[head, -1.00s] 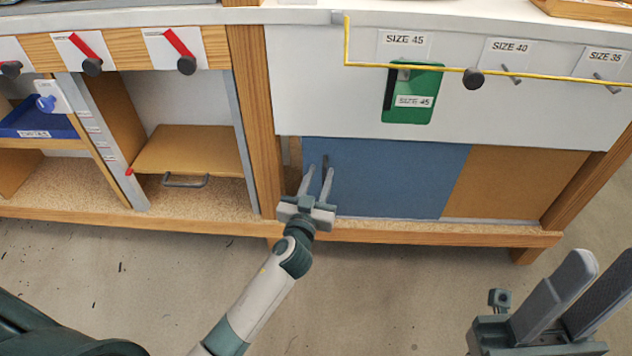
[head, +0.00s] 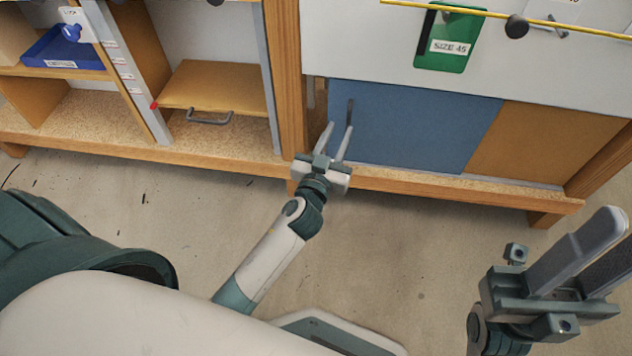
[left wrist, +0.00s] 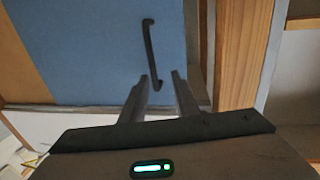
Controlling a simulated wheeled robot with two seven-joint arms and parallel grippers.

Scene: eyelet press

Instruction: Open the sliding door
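The sliding door is a blue panel (head: 415,125) in the lower right bay of the bench; it also fills much of the left wrist view (left wrist: 105,45). A dark upright bar handle (head: 349,114) sits near its left edge, and shows in the left wrist view (left wrist: 150,50). My left gripper (head: 337,138) is open and empty in front of the handle's lower end; in the left wrist view its fingertips (left wrist: 160,82) are near that end. I cannot tell whether they touch it. My right gripper (head: 590,255) is open and empty at the lower right, away from the door.
A brown panel (head: 545,145) stands right of the blue door. A narrow gap lies left of the door, beside a wooden post (head: 288,80). A green SIZE 45 holder (head: 448,40) hangs above. The left bay has a shelf (head: 215,85) with a grey handle.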

